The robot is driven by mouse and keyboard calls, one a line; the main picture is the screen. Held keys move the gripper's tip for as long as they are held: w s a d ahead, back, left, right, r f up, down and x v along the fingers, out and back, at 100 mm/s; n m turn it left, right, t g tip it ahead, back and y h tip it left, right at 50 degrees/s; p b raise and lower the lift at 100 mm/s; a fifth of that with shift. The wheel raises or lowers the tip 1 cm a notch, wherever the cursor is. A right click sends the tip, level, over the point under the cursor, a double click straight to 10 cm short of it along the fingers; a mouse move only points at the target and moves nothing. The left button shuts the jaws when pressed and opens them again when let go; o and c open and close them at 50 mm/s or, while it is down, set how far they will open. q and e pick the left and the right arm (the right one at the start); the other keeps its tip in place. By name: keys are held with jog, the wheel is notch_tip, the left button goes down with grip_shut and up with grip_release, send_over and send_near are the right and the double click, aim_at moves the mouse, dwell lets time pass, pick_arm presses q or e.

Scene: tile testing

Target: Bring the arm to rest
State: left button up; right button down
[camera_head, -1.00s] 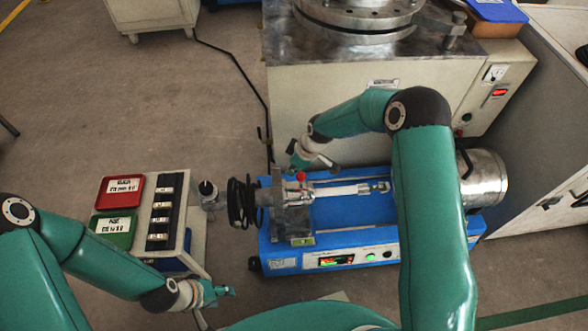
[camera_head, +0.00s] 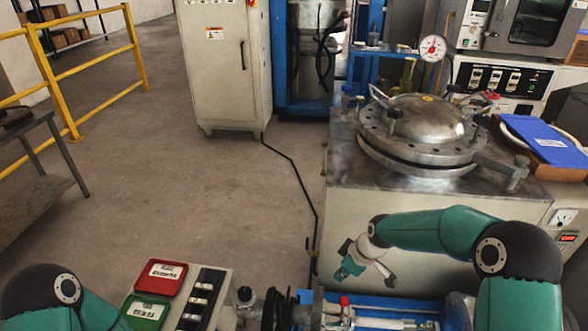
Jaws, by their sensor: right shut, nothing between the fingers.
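My right arm (camera_head: 440,231) comes in from the lower right and bends at a dark elbow joint. Its forearm reaches left in front of the pale cabinet with the round steel vessel. My right gripper (camera_head: 343,273) is shut and empty, just above the blue bench machine (camera_head: 385,301) with a red knob (camera_head: 344,300); whether they touch is hard to tell. Of my left arm (camera_head: 55,300), only the dark joint and green links show at the lower left corner. My left gripper is out of the frame.
A red tray (camera_head: 160,274) and a green tray (camera_head: 147,311) lie beside a black sample rack (camera_head: 204,299). The steel vessel (camera_head: 420,120) stands on a pale cabinet behind my right gripper. A yellow railing (camera_head: 90,65) is at the far left. Floor in the middle is open.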

jog(key=s+a+f+m+g, duration=0.1)
jog(key=s+a+f+m, duration=0.3)
jog(key=s, duration=0.6)
jog(key=s+f+m+g+y, duration=0.1)
jog(key=s+f+m, duration=0.2)
jog(key=s+f, duration=0.45)
jog(key=s+a+f+m+g, duration=0.1)
jog(key=s+f+m, duration=0.2)
jog(key=s, duration=0.8)
notch_tip(320, 180, up, 22)
jog(key=w+m+t+p, duration=0.1)
jog(key=m+p, duration=0.1)
jog(key=p, duration=1.9)
jog(key=shift+w+f+p, duration=0.2)
jog(key=shift+w+p, duration=0.1)
jog(key=shift+p, duration=0.05)
jog(key=shift+d, duration=0.15)
